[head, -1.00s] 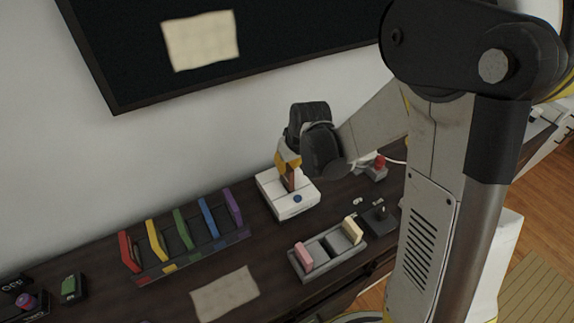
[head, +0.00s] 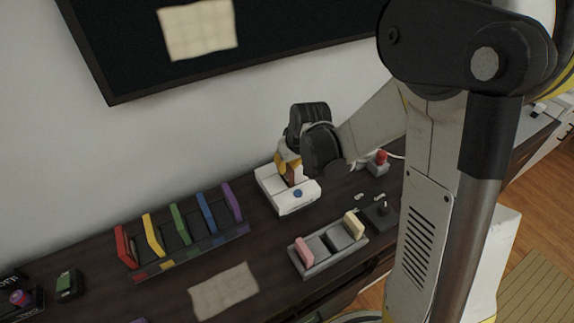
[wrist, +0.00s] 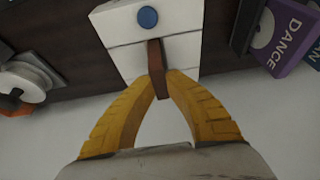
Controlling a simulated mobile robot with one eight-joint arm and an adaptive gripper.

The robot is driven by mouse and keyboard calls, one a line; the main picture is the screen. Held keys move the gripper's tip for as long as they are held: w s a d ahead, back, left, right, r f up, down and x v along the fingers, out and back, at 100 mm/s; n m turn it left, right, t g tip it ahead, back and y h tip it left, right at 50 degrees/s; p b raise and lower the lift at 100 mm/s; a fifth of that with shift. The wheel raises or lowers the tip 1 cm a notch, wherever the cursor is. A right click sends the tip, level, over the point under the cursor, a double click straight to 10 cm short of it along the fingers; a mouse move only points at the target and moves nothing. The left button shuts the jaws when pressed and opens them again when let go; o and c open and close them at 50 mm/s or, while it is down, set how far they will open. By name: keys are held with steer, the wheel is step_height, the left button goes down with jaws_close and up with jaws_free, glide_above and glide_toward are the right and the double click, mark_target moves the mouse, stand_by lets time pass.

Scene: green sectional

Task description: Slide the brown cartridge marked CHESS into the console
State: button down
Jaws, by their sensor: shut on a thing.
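The brown cartridge (wrist: 156,68) is edge-on between the yellow fingertips of my gripper (wrist: 160,86) in the wrist view. In the head view the cartridge (head: 293,173) stands upright, its lower end at the top of the white console (head: 286,194). The console also shows in the wrist view (wrist: 115,30), with a round blue button on it. My gripper (head: 290,162) is shut on the cartridge above the console. The CHESS marking does not show. I cannot tell how deep the cartridge's lower end sits in the slot.
A rack (head: 190,252) holds several coloured cartridges at the left. A grey holder (head: 327,252) with a pink and a cream cartridge stands in front of the console. A joystick (head: 380,213) and a red-topped object (head: 379,162) are at the right. The wall is close behind.

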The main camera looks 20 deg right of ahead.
steer(key=shift+f+b, duration=0.6)
steer(key=shift+f, duration=0.2)
steer(key=c, duration=1.4)
jaws_free()
steer(key=shift+c, duration=0.2)
steer(key=shift+r, duration=0.1)
steer(key=v, duration=1.2)
steer(key=shift+w, duration=0.1)
